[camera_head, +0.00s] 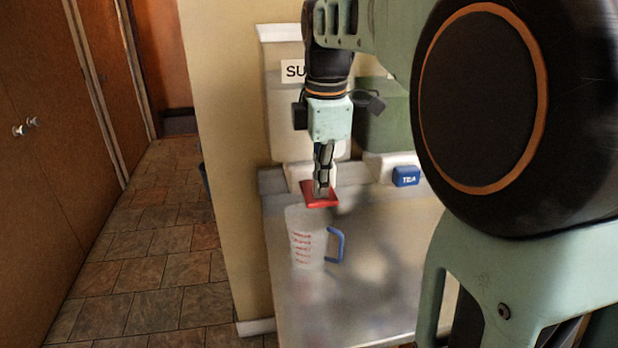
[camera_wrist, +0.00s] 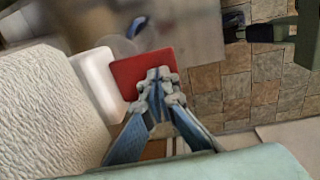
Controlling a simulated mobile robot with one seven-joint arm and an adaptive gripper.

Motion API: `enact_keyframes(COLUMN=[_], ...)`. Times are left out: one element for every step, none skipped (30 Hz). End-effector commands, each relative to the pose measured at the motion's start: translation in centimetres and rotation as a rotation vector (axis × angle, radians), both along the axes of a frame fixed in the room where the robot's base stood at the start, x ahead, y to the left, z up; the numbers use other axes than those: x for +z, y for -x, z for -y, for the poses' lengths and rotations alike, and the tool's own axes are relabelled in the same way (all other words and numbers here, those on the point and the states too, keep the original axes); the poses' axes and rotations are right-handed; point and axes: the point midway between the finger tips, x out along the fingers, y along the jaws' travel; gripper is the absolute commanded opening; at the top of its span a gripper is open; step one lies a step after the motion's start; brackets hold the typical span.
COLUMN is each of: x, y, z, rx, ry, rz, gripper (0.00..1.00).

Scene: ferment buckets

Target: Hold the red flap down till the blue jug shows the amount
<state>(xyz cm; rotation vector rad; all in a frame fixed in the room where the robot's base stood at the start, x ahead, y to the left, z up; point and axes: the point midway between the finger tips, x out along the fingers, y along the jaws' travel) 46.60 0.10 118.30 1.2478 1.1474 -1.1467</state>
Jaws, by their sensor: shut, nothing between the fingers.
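The red flap (camera_head: 318,194) sticks out from the white spout of the left bucket (camera_head: 284,112), whose label is partly hidden and reads "SU". My gripper (camera_head: 321,193) is shut and empty, its fingertips at the top of the flap; I cannot tell whether they press on it. In the wrist view the red flap (camera_wrist: 143,72) lies just past my gripper (camera_wrist: 160,76). The jug (camera_head: 305,238), clear with red marks and a blue handle (camera_head: 336,245), stands upright on the counter below the flap. I cannot make out any contents. It is mostly hidden in the wrist view.
A green bucket (camera_head: 383,122) stands to the right, with a blue flap marked TEA (camera_head: 406,176). The grey counter (camera_head: 370,270) is clear to the right of the jug. Wooden doors and a tiled floor (camera_head: 150,270) lie to the left.

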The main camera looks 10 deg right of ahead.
Motion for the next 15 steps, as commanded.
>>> enact_keyframes(x=[-0.2,-0.3,-0.3,-0.4,-0.4,-0.5,-0.6,-0.7,-0.8,-0.9,-1.0,-1.1,-1.2,-1.3,-1.4], y=[0.0,0.0,0.1,0.1,0.1,0.2,0.2,0.2,0.2,0.3,0.3,0.4,0.4,0.5,0.6], z=[0.0,0.0,0.0,0.0,0.0,0.0,0.0,0.0,0.0,0.0,0.0,0.0,0.0,0.0,0.0], rx=[0.0,0.0,0.0,0.0,-0.001,-0.001,-0.001,-0.001,-0.001,-0.001,0.0,0.0,0.0,0.0,0.0], ry=[0.0,0.0,0.0,0.0,0.0,0.0,0.001,0.001,0.001,0.001,0.0,0.0,0.0,0.0,0.0], rz=[0.008,0.013,0.018,0.023,0.028,0.036,0.043,0.051,0.063,0.074,0.085,0.102,0.115,0.13,0.15], gripper=[0.0,0.0,0.0,0.0,0.0,0.0,0.0,0.0,0.0,0.0,0.0,0.0,0.0,0.0,0.0])
